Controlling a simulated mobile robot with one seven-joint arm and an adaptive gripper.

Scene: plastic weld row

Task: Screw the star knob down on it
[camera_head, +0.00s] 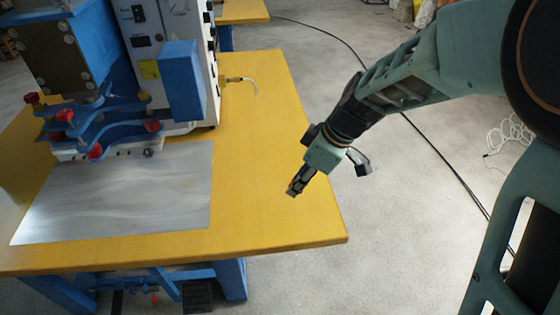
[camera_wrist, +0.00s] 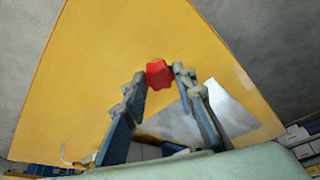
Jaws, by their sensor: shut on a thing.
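My gripper (camera_head: 292,190) hangs over the right part of the yellow table in the head view, pointing down and left. In the wrist view its two fingers (camera_wrist: 160,75) are closed on a red star knob (camera_wrist: 158,74), which sits between the tips. The knob is hidden in the head view. The press (camera_head: 95,115) at the left has blue clamp arms with several red knobs on them. A small dark round part (camera_head: 148,152) shows on its lower bar, too small to tell if it is a stud. My gripper is well apart from the press.
The yellow table (camera_head: 265,150) has a grey metal plate (camera_head: 120,205) at its front left. A blue box (camera_head: 182,80) and white control cabinet stand behind. A short hose (camera_head: 242,82) sticks out on the right. The table's right half is clear.

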